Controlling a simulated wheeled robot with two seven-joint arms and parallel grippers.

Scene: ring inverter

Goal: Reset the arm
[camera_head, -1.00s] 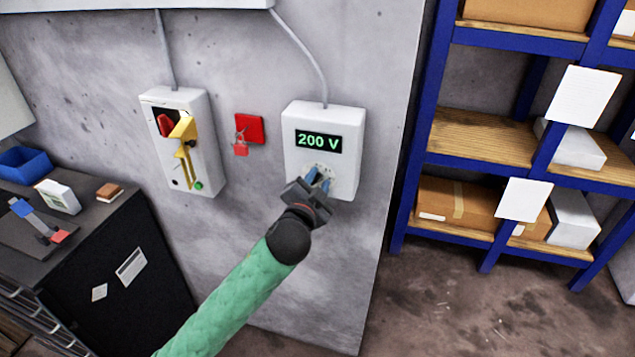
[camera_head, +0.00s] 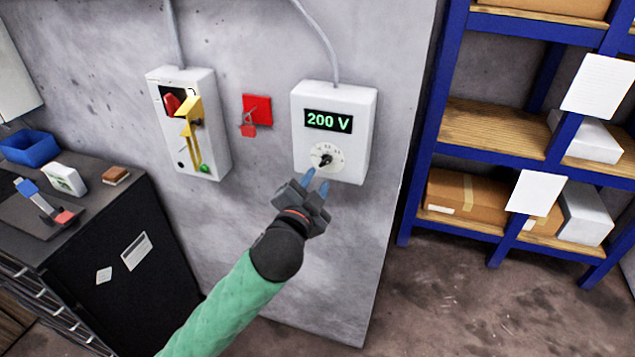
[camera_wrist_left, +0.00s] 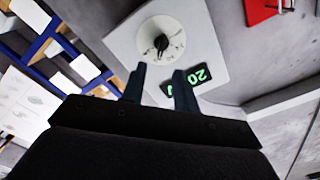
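My left gripper (camera_head: 315,184) is in front of the white wall box (camera_head: 363,140), just below its dial (camera_head: 325,157). Its two blue-grey fingers stand apart with nothing between them, and they are clear of the black knob. The box's display (camera_head: 328,121) reads 200 V in green. In the left wrist view the open fingers (camera_wrist_left: 158,82) point toward the dial (camera_wrist_left: 160,42), and part of the display (camera_wrist_left: 190,79) is covered by a finger. My left arm has a green sleeve. My right gripper is not in view.
A white box with a yellow lever (camera_head: 187,125) and a red padlock (camera_head: 249,124) are on the wall to the left. A black cabinet (camera_head: 130,250) stands at lower left, blue shelving (camera_head: 425,140) at right. Bare floor lies between wall and shelves.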

